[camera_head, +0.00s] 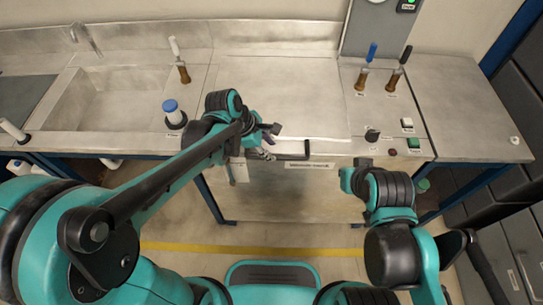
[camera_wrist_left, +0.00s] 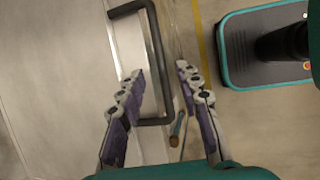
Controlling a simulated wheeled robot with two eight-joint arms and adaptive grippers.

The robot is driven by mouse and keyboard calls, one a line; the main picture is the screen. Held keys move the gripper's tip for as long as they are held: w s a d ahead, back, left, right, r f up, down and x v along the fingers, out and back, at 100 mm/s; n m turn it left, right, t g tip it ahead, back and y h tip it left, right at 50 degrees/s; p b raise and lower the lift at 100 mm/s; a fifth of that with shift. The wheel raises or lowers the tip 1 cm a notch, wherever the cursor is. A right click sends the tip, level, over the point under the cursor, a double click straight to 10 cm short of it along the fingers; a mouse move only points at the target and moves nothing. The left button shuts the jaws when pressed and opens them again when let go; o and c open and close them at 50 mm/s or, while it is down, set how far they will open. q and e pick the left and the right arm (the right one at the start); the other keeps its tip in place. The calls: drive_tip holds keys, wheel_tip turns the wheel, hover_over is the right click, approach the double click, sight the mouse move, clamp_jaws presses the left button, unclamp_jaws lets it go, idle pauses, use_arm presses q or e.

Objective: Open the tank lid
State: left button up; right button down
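The tank lid (camera_head: 285,95) is a flat grey metal panel in the middle of the bench and looks closed. Its black bar handle (camera_head: 307,150) is at the front edge; it also shows in the left wrist view (camera_wrist_left: 152,50). My left gripper (camera_head: 268,153) is at the left end of the handle. In the left wrist view its fingers (camera_wrist_left: 163,70) are open, with the handle's long bar between them in the picture. I cannot tell whether they touch it. My right gripper is not in view; only parts of the right arm show.
A green button (camera_head: 413,143) is on the right panel. Open floor (camera_head: 280,235) lies before the bench.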

sight(279, 157)
use_arm(q)
drive_tip(key=b+x, duration=0.2)
drive_tip(key=x, duration=0.4)
drive_tip(key=shift+f, duration=0.1)
clamp_jaws()
